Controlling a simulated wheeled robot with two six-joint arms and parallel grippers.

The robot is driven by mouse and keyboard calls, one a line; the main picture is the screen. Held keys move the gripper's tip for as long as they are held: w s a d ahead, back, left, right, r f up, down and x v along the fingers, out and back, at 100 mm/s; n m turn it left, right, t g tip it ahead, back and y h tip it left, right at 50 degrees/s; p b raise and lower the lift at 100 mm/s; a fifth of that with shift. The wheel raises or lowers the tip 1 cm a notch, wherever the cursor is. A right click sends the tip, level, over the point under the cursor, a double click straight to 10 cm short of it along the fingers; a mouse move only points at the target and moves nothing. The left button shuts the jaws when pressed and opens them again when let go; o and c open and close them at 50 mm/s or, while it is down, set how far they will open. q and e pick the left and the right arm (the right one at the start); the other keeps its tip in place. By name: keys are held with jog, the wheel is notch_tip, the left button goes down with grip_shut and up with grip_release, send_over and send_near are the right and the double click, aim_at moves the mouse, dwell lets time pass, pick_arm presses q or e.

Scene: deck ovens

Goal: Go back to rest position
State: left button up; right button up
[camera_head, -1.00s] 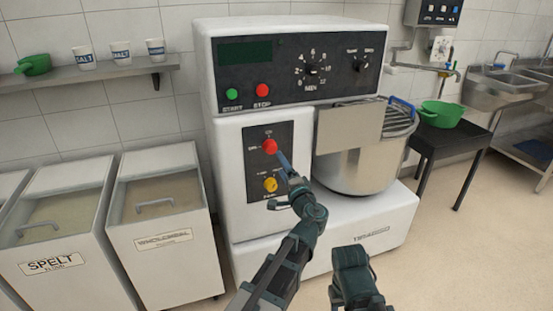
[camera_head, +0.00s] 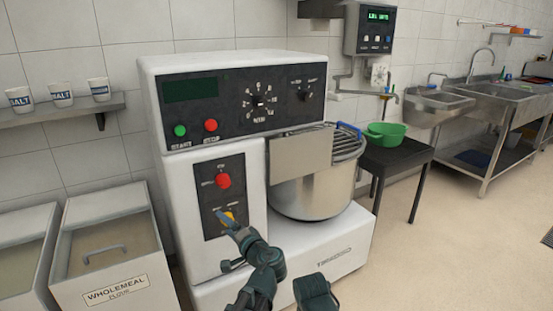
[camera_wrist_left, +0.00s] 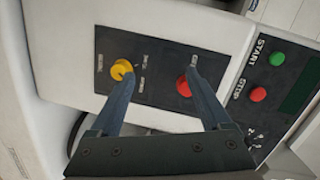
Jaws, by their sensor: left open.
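My left gripper (camera_head: 228,222) is in front of the mixer's control panel, its tips by the yellow knob (camera_head: 228,217) in the head view. In the left wrist view the left gripper (camera_wrist_left: 160,75) is open and empty. One finger lies over the edge of the yellow knob (camera_wrist_left: 121,70), the other beside the red knob (camera_wrist_left: 184,86). I cannot tell whether either finger touches the panel. In the head view the red knob (camera_head: 223,181) is clear above the gripper. A dark part of my other arm shows at the bottom, with no fingers visible.
The white mixer (camera_head: 330,262) with its steel bowl (camera_head: 312,193) stands close ahead. Flour bins (camera_head: 112,270) are at left, below a shelf (camera_head: 60,114) with cups. A black table (camera_head: 398,155) with a green bowl (camera_head: 385,134) and sinks are at right.

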pick_arm(q)
jog(key=s+a+f+n+g+h, duration=0.25)
jog(key=s+a+f+g, duration=0.2)
jog(key=f, duration=0.35)
jog(key=s+d+f+n+g+h, duration=0.2)
jog(key=s+d+f+g+h, duration=0.15)
jog(key=s+f, duration=0.2)
jog(key=s+d+f+n+g+h, duration=0.2)
jog(key=s+d+f+g+h, duration=0.1)
jog(key=s+f+h, duration=0.3)
jog(key=s+d+r+m+y+p, duration=0.1)
jog(key=d+r+p, duration=0.4)
jog(key=r+p, duration=0.7)
jog(key=s+d+r+m+g+y+p, duration=0.1)
jog(key=s+d+r+m+p, duration=0.2)
jog(key=r+p, duration=1)
jog(key=s+d+r, duration=0.1)
jog(key=s+d, duration=0.2)
jog(key=shift+d, duration=0.3)
